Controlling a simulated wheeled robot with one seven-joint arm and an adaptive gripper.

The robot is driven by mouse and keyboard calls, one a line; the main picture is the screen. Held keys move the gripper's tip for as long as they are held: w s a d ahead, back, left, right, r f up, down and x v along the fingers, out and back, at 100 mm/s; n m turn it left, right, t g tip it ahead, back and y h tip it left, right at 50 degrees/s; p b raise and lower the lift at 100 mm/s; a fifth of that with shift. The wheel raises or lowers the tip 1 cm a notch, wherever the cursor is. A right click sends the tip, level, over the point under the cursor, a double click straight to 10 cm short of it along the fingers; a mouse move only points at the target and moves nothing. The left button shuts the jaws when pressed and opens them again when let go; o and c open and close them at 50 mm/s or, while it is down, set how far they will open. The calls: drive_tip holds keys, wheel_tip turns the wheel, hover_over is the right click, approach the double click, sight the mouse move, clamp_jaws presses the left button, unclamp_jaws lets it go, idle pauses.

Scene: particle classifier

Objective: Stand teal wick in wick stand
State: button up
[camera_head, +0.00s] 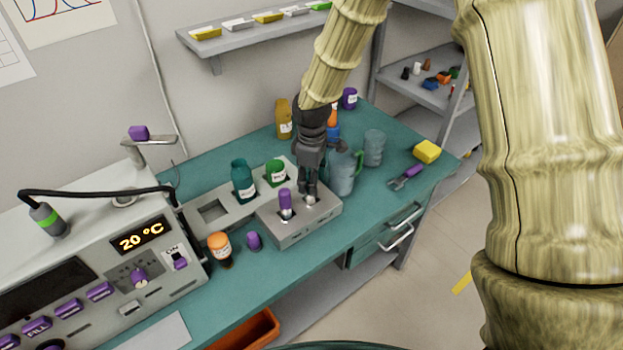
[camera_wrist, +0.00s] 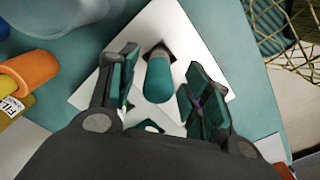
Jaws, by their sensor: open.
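The wick stand (camera_head: 307,227) is a grey block with dark holes on the teal bench; its pale top (camera_wrist: 100,90) fills the middle of the wrist view. The teal wick (camera_wrist: 158,80) is seen nearly end-on, with a dark hole just beside its end; it appears to stand in that hole. In the head view my fingers hide most of it. My gripper (camera_head: 309,188) is low over the stand's right part. Its fingers (camera_wrist: 158,88) are open on either side of the wick, with gaps visible. A purple wick (camera_head: 285,199) stands upright in the stand's left hole.
A clear jug (camera_head: 342,175) stands close right of my gripper, with a glass beaker (camera_head: 374,147) beyond. A teal bottle (camera_head: 243,180) and a green jar (camera_head: 276,173) stand left. An orange-capped bottle (camera_head: 219,246) and a purple piece (camera_head: 254,241) are in front.

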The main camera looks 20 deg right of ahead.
drive_tip(key=shift+r, duration=0.1)
wheel_tip(320, 180, up, 12)
drive_tip(key=b, duration=0.2)
idle(0.4)
drive_tip(key=shift+c, duration=0.2)
idle(1.2)
